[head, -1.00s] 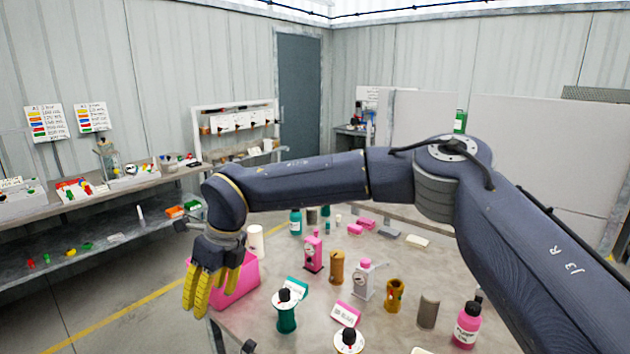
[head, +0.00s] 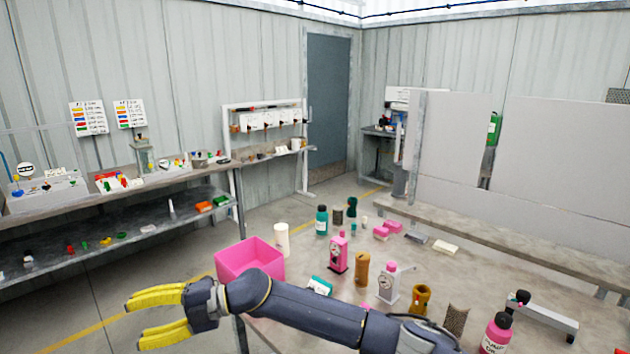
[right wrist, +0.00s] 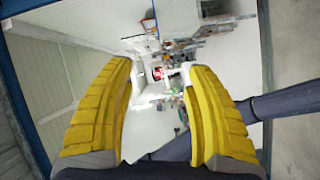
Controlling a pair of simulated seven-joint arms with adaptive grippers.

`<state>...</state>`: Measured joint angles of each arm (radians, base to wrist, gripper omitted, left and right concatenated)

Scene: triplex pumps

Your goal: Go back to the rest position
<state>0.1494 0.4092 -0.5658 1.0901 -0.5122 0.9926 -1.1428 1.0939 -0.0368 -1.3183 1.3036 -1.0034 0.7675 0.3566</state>
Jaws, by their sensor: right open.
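My right gripper (head: 160,314) has yellow fingers and shows at the lower left of the head view, beyond the table's left edge. Its fingers are spread apart with nothing between them. In the right wrist view the same gripper (right wrist: 163,110) is open and empty, with both yellow fingers wide apart. My right arm reaches across the bottom of the head view and hides part of the table's front. The pink bin (head: 250,262) stands at the table's left corner, just beyond and to the right of the gripper. My left gripper is not in view.
The table (head: 480,275) holds a pink pump (head: 338,253), a white and pink pump (head: 389,284), brown cylinders, a teal bottle (head: 321,221) and a pink bottle (head: 496,335). A shelf bench (head: 150,190) runs along the left wall. Open floor lies between bench and table.

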